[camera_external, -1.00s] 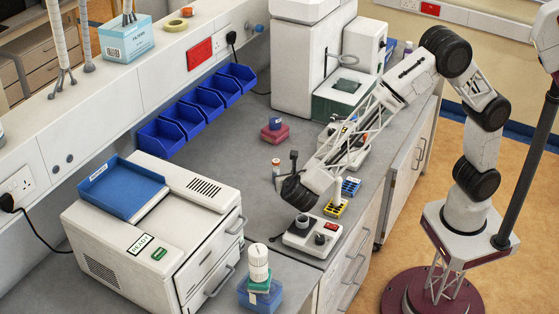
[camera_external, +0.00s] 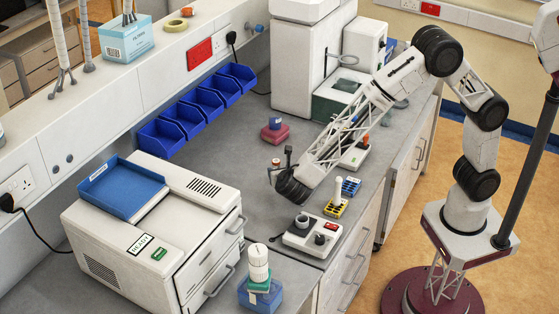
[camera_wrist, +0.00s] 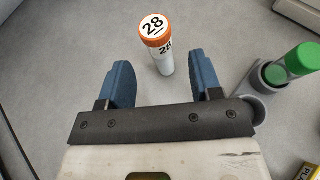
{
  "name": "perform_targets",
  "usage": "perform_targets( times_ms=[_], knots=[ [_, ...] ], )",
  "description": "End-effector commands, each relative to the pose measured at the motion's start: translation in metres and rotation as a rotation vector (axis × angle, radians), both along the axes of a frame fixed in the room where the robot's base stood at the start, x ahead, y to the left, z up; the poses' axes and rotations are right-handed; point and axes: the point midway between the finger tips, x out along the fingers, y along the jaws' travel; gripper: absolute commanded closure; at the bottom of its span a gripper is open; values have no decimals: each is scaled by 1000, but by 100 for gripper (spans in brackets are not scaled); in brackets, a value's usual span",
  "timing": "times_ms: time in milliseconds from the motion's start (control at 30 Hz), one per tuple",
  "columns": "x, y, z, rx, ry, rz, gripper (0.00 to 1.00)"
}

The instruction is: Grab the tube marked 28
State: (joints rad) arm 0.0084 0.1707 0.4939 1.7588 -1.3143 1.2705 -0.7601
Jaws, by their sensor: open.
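The tube marked 28 (camera_wrist: 167,62) has an orange-rimmed white cap with a black 28 on top and a second 28 on its white body. It stands upright on the grey bench in the wrist view. In the external view a small red-topped tube (camera_external: 276,162), seemingly the same one, stands just beyond my wrist, its lower part hidden. My gripper (camera_wrist: 161,65) is open, with blue fingers to the left and right of the tube in the picture. The tube is not gripped, and I see no finger contact.
A white device (camera_external: 313,238), a yellow rack (camera_external: 336,208) and a blue rack (camera_external: 350,187) stand near the bench edge. Bare bench lies left of the tube.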

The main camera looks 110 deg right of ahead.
Motion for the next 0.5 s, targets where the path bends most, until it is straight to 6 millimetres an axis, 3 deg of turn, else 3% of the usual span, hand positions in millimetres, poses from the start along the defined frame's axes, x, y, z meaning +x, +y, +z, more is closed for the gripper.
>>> perform_targets(
  times_ms=[500],
  knots=[
    [0, -7, -3, 0, 0, 0, 41]
  ],
)
